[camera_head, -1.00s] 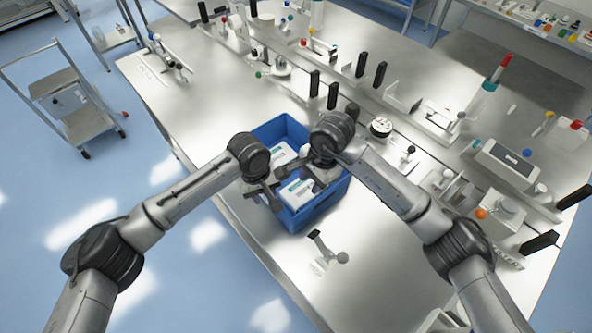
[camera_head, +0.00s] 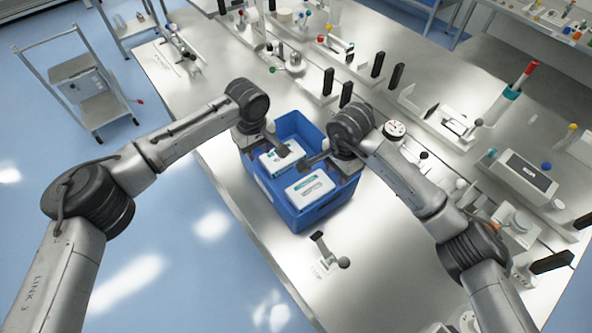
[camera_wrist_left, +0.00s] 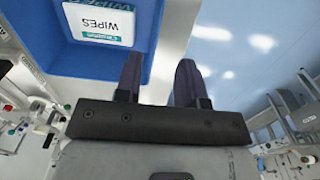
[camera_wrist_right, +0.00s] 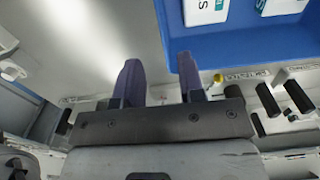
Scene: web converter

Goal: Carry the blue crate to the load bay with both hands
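The blue crate (camera_head: 293,215) stands on the steel bench in the middle of the head view, with white wipes packs (camera_head: 310,188) in it. My left gripper (camera_head: 268,150) is at the crate's left side; in the left wrist view its fingers (camera_wrist_left: 157,82) are apart, one over the crate's inside and one beyond its wall. My right gripper (camera_head: 325,162) is at the crate's right side; in the right wrist view its fingers (camera_wrist_right: 160,82) are apart around the line of the crate wall (camera_wrist_right: 171,40). Whether either touches the wall, I cannot tell. I cannot make out the load bay.
A small fixture with a black handle (camera_head: 323,247) stands on the bench just in front of the crate. Posts, gauges and a display box (camera_head: 524,175) line the bench to the right. A grey cart (camera_head: 95,105) stands on the floor at left.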

